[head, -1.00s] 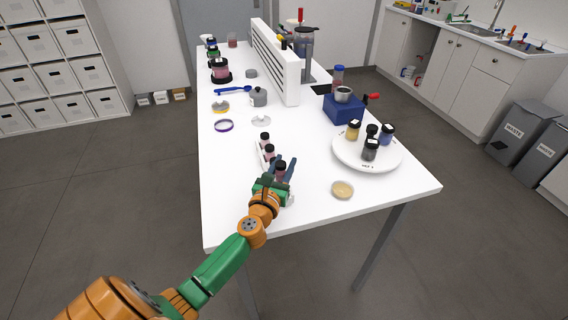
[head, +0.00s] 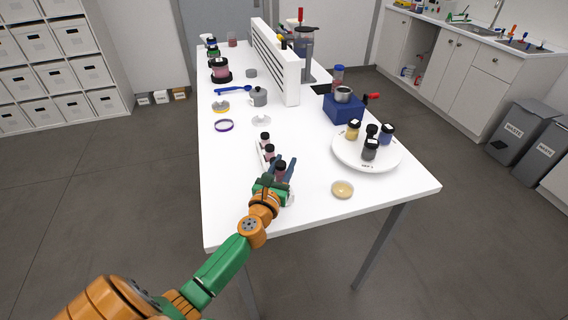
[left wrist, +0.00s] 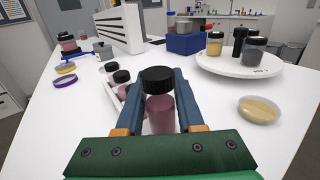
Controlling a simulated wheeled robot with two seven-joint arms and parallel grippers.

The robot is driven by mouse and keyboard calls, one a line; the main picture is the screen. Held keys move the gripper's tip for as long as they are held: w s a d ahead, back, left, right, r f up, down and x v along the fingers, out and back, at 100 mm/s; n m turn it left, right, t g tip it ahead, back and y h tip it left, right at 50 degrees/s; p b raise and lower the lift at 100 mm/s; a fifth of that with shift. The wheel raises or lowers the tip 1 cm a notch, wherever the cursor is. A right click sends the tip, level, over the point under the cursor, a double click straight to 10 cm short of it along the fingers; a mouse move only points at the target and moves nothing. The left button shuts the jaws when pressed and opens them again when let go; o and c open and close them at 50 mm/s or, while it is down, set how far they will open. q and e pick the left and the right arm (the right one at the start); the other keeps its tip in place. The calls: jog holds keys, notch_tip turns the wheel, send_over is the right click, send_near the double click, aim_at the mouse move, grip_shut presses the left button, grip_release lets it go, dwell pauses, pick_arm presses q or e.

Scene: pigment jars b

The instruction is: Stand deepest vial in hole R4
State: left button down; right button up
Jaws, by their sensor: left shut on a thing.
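My left gripper (head: 281,172) is shut on a pink vial with a black cap, which stands upright between its fingers; the vial also shows in the left wrist view (left wrist: 160,112). Two more black-capped pink vials stand just beyond it in a row: a nearer one (head: 269,151) and a farther one (head: 264,138). They stand in a pale narrow rack (head: 261,155), partly hidden by the vials and my gripper. In the left wrist view the rack (left wrist: 112,92) lies to the left of the held vial. I cannot read any hole labels. My right gripper is not in view.
A round white turntable (head: 347,160) with several jars stands to the right. A shallow dish of tan powder (head: 342,189) lies near the front edge. A blue box (head: 345,108) and a white slatted divider (head: 275,65) stand farther back. A purple ring (head: 223,126) lies at left.

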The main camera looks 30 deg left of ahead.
pick_arm(q)
jog(key=shift+f+b, duration=0.4)
jog(key=shift+f, duration=0.05)
jog(key=shift+s+r, duration=0.1)
jog(key=shift+r, duration=0.05)
dwell(0.3)
jog(key=shift+p, duration=0.3)
dwell(0.9)
jog(key=shift+f, duration=0.3)
jog(key=shift+d+r, duration=0.1)
jog(key=shift+r, duration=0.1)
